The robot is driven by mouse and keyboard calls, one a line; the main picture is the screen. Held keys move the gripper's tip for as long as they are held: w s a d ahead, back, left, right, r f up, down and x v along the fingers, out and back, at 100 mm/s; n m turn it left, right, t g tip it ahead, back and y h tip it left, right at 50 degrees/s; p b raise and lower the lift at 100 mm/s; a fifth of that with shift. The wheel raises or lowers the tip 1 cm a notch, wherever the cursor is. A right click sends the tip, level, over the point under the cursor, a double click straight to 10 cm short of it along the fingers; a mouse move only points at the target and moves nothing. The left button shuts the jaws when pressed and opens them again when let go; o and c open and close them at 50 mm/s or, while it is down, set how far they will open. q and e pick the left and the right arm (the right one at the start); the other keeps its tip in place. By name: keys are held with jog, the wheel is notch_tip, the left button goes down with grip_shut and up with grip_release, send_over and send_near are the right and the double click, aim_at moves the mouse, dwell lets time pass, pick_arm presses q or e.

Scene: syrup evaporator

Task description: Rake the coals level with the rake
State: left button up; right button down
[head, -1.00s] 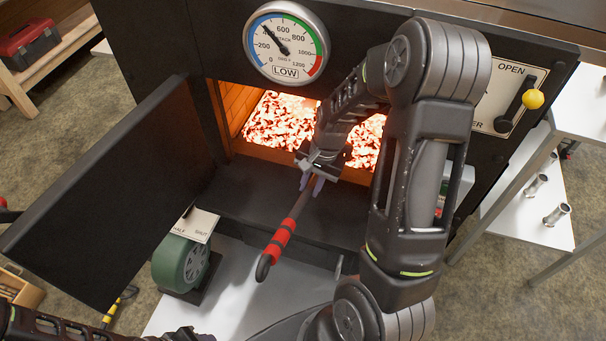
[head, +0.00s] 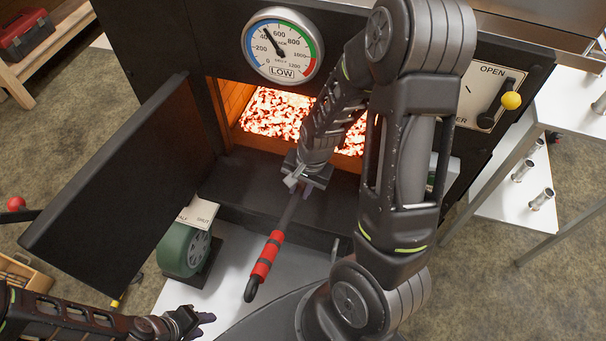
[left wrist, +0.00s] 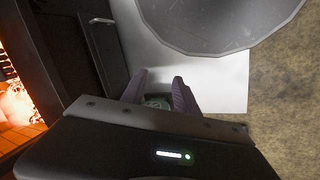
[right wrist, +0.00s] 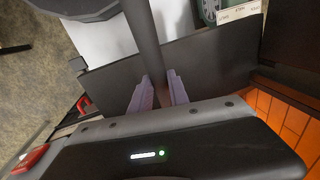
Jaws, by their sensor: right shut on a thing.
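The rake shows its red and black grip (head: 267,256) and dark shaft in the head view, angled toward the firebox mouth. My right gripper (head: 305,178) is shut on the rake's shaft in front of the opening; the shaft also runs between its fingers in the right wrist view (right wrist: 159,92). The rake's head is hidden behind my arm. Glowing coals (head: 275,112) lie in the firebox, partly covered by my right arm; I cannot tell how level they are. My left gripper (head: 204,318) is open and empty at the lower left; its spread fingers show in the left wrist view (left wrist: 158,92).
The black firebox door (head: 120,175) stands swung open at the left. A green, round-faced device (head: 183,250) stands on the pale surface below the opening.

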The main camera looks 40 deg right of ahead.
aim_at(292, 207)
jog(key=shift+t+h, duration=0.4)
jog(key=shift+h, duration=0.1)
jog(key=s+a+r+p, duration=0.1)
jog(key=a+p, duration=0.1)
jog(key=p, duration=0.1)
jog(key=s+a+r+p, duration=0.2)
jog(key=p, duration=0.1)
jog(key=shift+s, duration=0.1)
jog(key=s+a+r+p, duration=0.1)
jog(key=p, duration=0.4)
jog(key=shift+a+h, duration=0.25)
jog(key=shift+h, duration=0.05)
jog(key=shift+s+a+f+p, duration=0.1)
jog(key=shift+p, duration=0.2)
jog(key=shift+f+t, duration=0.15)
jog(key=shift+t, duration=0.15)
